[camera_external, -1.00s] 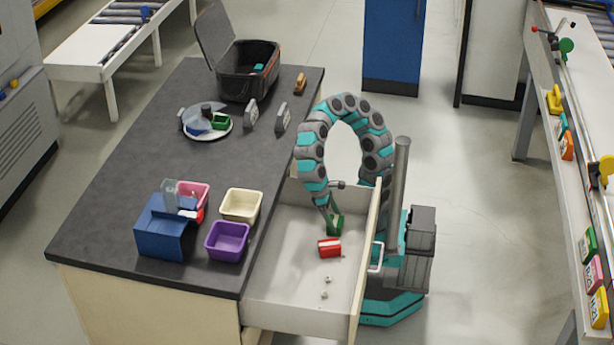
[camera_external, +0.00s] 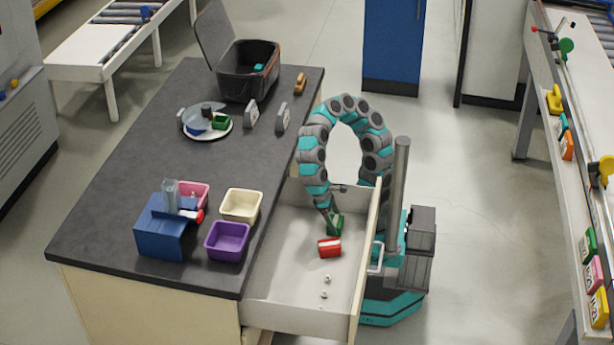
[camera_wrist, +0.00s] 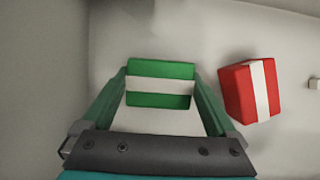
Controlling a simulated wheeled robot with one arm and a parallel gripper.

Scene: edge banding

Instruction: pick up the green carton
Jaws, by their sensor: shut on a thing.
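The green carton (camera_wrist: 160,68) with a white band lies between my gripper's two fingers (camera_wrist: 160,88) in the wrist view, with a finger along each side. In the external view the green carton (camera_external: 335,226) is in the open drawer, at the tip of my gripper (camera_external: 331,214). My gripper is shut on the carton. I cannot tell whether the carton is clear of the drawer floor.
A red carton (camera_external: 329,247) with a white band lies close by in the drawer (camera_external: 290,285), also in the wrist view (camera_wrist: 251,91). Small white pieces (camera_external: 326,281) lie nearer the drawer front. Purple (camera_external: 227,241) and cream (camera_external: 241,205) bins stand on the counter.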

